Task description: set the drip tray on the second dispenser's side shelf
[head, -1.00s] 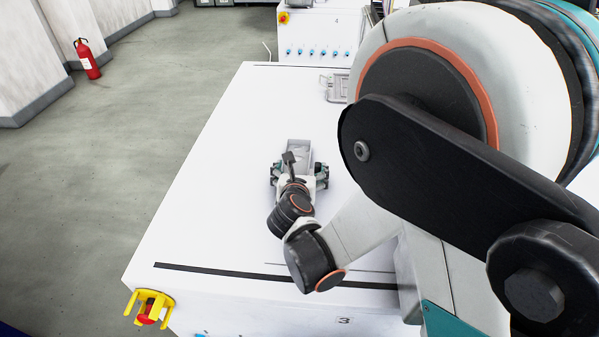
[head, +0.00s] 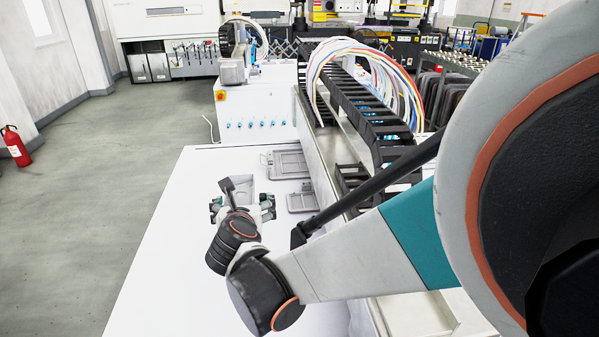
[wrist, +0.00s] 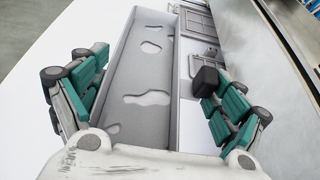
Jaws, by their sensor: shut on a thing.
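A grey, open-topped drip tray with irregular pale patches on its floor fills the middle of the wrist view (wrist: 146,62). In the head view, a small part of the tray (head: 241,184) shows beyond my wrist, above the white tabletop. My gripper (head: 242,208) is shut on the tray, with teal-and-black fingers on both sides of it, seen in the wrist view (wrist: 155,92). The right finger's contact is unclear. I cannot tell which surface is the second dispenser's side shelf.
Two shallow grey frames, a farther one (head: 290,176) and a nearer one (head: 300,207), lie on the white table (head: 180,235). A white cabinet with blue knobs (head: 255,125) stands behind. Cable chain (head: 365,100) runs along the right. The table's left part is clear.

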